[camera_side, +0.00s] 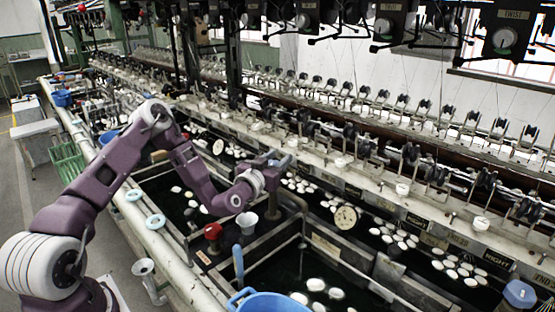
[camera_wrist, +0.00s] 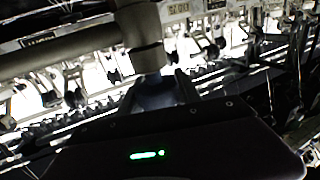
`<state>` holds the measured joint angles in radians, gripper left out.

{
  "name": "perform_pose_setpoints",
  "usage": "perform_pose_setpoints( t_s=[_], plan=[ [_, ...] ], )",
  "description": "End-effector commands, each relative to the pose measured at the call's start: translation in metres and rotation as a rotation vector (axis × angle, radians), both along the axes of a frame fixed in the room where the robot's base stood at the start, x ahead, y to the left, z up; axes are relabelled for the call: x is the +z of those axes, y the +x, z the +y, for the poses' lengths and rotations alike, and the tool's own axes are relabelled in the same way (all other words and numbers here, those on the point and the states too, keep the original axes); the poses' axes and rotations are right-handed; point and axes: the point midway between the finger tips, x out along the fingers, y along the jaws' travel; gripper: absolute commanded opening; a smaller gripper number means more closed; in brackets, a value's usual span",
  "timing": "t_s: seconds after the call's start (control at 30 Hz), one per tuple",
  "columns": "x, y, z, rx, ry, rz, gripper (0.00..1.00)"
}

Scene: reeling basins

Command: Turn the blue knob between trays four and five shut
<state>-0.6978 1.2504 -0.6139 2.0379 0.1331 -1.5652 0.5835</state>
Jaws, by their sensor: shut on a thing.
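My gripper (camera_side: 268,164) is in the middle of the side view, above the divider between two dark basins. It is shut on the blue knob (camera_side: 280,161), of which only a small part shows beside the fingers. In the dark wrist view, my gripper (camera_wrist: 160,92) closes around a bluish-grey piece, the knob (camera_wrist: 154,84), at the lower end of a thick grey pipe (camera_wrist: 143,35). The fingers hide most of the knob, and its turned angle cannot be told.
A red knob (camera_side: 212,231), a white funnel cup (camera_side: 247,222) and a blue handle (camera_side: 238,262) stand near my forearm. A blue tub (camera_side: 270,303) is in front. White cocoons float in the basins; machinery lines the back.

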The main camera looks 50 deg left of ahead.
Motion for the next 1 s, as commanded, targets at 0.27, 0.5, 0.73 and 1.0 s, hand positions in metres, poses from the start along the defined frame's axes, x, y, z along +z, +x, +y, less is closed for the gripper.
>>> perform_pose_setpoints(
  t_s=[0.27,0.5,0.73,1.0],
  plan=[
    [0.001,0.001,-0.004,-0.16,0.004,-0.001,0.0],
    [0.0,0.001,-0.009,-0.342,0.004,0.0,0.0],
    [0.0,0.001,-0.014,-0.482,0.003,0.001,0.0],
    [0.0,0.0,-0.017,-0.574,0.001,0.0,0.0]
  ],
)
